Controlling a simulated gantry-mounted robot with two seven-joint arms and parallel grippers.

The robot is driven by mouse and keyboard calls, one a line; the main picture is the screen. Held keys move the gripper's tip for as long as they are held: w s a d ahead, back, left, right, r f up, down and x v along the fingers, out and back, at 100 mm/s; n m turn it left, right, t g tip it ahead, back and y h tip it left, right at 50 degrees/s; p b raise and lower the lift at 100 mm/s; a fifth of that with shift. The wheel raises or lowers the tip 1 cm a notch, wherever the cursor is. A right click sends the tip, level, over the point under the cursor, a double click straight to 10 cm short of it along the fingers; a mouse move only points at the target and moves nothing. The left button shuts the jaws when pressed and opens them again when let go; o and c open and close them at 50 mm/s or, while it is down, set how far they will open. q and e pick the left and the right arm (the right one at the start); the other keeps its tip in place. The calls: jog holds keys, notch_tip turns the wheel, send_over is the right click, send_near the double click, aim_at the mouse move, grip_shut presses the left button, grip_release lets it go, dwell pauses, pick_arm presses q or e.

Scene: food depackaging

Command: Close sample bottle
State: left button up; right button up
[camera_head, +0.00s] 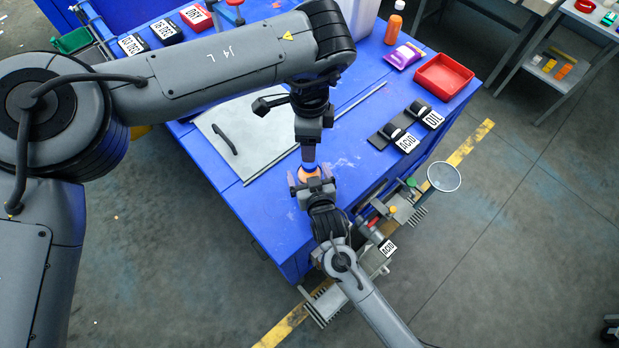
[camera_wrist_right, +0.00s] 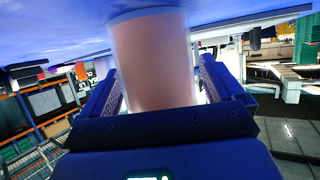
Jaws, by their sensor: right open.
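The sample bottle shows in the right wrist view as a pale pink, see-through cylinder (camera_wrist_right: 153,62) against the blue table. My left gripper (camera_head: 308,158) points down directly above the bottle. Its narrow tip hides the bottle's top, so I cannot tell its opening or whether a cap is there.
The blue table (camera_head: 265,215) holds a grey panel with a black handle (camera_head: 245,130), a thin rod (camera_head: 362,100), and black holders labelled ACID and OIL (camera_head: 395,133). A red tray (camera_head: 443,78), purple packet (camera_head: 403,55) and orange bottle (camera_head: 394,24) stand farther back. A side rack (camera_head: 405,212) juts out right.

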jog(key=shift+w, duration=0.15)
grip_shut()
pick_arm(q)
jog(key=m, duration=0.4)
jog(key=shift+w+a+r+m, duration=0.2)
jog(key=shift+a+m, duration=0.05)
jog(key=shift+m, duration=0.15)
jog(key=m, duration=0.4)
jog(key=shift+s+d+f, duration=0.2)
jog(key=shift+d+f, duration=0.05)
jog(key=shift+f, duration=0.1)
jog(key=shift+f, duration=3.9)
